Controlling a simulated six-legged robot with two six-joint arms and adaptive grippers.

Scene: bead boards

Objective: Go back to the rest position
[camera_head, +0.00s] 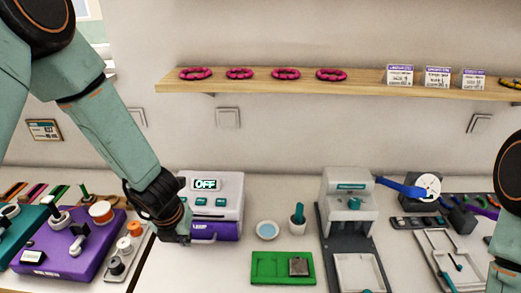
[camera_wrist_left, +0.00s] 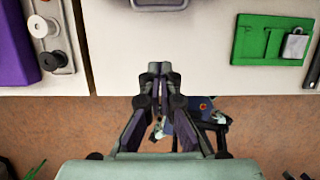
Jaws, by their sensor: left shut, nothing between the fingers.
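My left arm comes in from the left in the head view. Its gripper (camera_head: 176,238) is beside the front left of the white and purple device (camera_head: 230,205) with an "OFF" display. In the left wrist view the gripper's fingers (camera_wrist_left: 159,70) are together with nothing between them, above the front part of the white table (camera_wrist_left: 210,60). My right arm shows only in part at the right edge of the head view, and its gripper is out of the picture.
A green tray (camera_head: 262,274) with a grey metal piece lies at the front middle. A purple board (camera_head: 40,262) with spools is at the left. A grey press (camera_head: 346,215) stands right of centre. A wooden shelf (camera_head: 270,85) holds pink rings. Bare table lies between device and tray.

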